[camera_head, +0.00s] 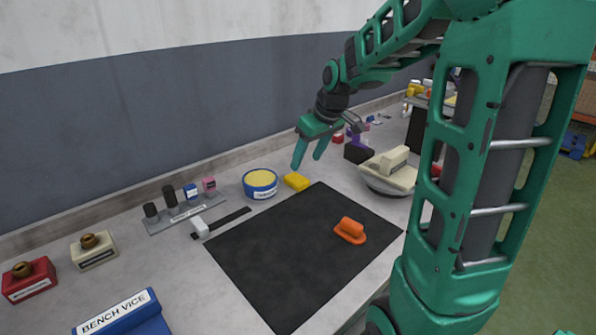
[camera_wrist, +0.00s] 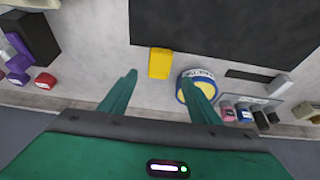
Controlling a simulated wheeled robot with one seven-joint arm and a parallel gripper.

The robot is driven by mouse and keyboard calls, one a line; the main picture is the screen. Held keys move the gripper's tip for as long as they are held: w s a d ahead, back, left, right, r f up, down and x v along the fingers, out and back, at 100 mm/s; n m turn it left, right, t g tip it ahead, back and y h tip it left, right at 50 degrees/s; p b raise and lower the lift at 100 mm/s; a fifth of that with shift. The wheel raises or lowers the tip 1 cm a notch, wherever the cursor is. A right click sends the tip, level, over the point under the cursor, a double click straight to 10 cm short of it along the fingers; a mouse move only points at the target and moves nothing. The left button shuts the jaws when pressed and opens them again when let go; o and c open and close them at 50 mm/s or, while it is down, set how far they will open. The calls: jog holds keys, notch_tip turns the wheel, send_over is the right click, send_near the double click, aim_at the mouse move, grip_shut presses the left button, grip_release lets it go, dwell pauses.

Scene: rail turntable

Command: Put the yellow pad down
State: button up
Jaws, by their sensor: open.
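The yellow pad (camera_head: 297,181) lies on the grey bench top, just beyond the far edge of the black mat (camera_head: 290,250) and to the right of a blue and yellow round tin (camera_head: 260,184). In the wrist view the yellow pad (camera_wrist: 160,63) rests beside the mat's edge, ahead of the fingers. My gripper (camera_head: 308,163) is open and empty above the bench, close over the pad's far side. In the wrist view my gripper (camera_wrist: 160,85) shows its two green fingers spread apart, with nothing between them touching either finger.
A rack of small pegs (camera_head: 185,208) and a white slider (camera_head: 200,228) are at the left. The mat is mostly clear.

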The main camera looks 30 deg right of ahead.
jog(key=s+f+m+g, duration=0.1)
jog(key=s+m, duration=0.2)
jog(key=s, duration=0.7)
jog(key=s+f+m+g, duration=0.1)
jog(key=s+m+g, duration=0.1)
jog(key=s, duration=0.9)
jog(key=s+f+m+g, duration=0.1)
jog(key=s+m, duration=0.2)
jog(key=s, duration=0.7)
jog(key=shift+s+a+m+g+h, duration=0.2)
jog(key=shift+m+g+h, duration=0.1)
jog(key=shift+g, duration=0.1)
jog(key=shift+d, duration=0.1)
jog(key=shift+w+f, duration=0.35)
jog(key=shift+w, duration=0.4)
